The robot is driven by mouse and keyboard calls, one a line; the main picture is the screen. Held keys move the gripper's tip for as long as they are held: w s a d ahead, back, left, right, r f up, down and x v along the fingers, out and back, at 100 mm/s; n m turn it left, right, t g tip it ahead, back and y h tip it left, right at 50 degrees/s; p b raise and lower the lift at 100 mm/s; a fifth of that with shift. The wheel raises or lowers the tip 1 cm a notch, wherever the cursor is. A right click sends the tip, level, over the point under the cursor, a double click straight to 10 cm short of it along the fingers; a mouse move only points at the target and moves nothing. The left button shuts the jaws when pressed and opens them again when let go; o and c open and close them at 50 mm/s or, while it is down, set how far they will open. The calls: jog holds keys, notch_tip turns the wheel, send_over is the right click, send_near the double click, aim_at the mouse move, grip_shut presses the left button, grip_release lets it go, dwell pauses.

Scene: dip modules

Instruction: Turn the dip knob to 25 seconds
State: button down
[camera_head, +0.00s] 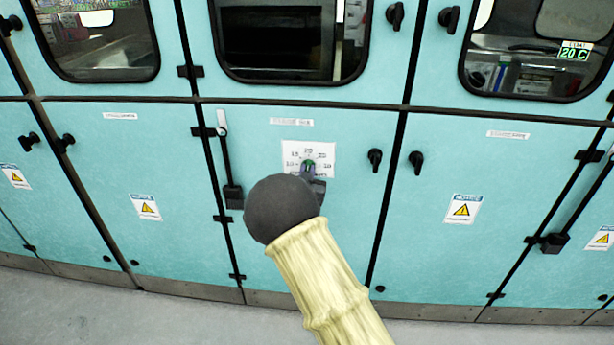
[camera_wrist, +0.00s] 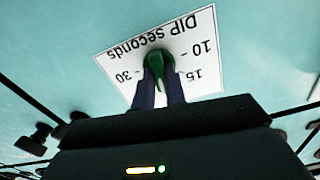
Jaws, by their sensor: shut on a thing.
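The green dip knob (camera_head: 309,163) sits in the middle of a white dial plate (camera_head: 294,149) on a teal cabinet door. In the wrist view the knob (camera_wrist: 157,62) stands out from the plate (camera_wrist: 197,24), which appears upside down with "DIP seconds", 10, 15 and 30 readable. My gripper (camera_wrist: 160,82) has one dark finger on each side of the knob and is shut on it. In the head view my gripper (camera_head: 311,175) is at the plate's lower part, partly behind my dark round wrist. The marks behind the fingers are hidden in the wrist view. I cannot tell which mark the knob points to.
Black door handles (camera_head: 375,159) and (camera_head: 416,162) are right of the plate. A lever with a black box (camera_head: 233,196) is to its left. Windows (camera_head: 290,40) line the upper cabinets. Grey floor (camera_head: 110,312) runs along the cabinets' base.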

jog(key=m+b, duration=0.3)
jog(key=b, duration=0.1)
jog(key=m+b, duration=0.4)
jog(key=shift+d+f, duration=0.1)
jog(key=shift+d, duration=0.1)
dwell(0.3)
jog(key=c, duration=1.4)
grip_release()
jog(key=shift+c, duration=0.2)
jog(key=shift+s, duration=0.1)
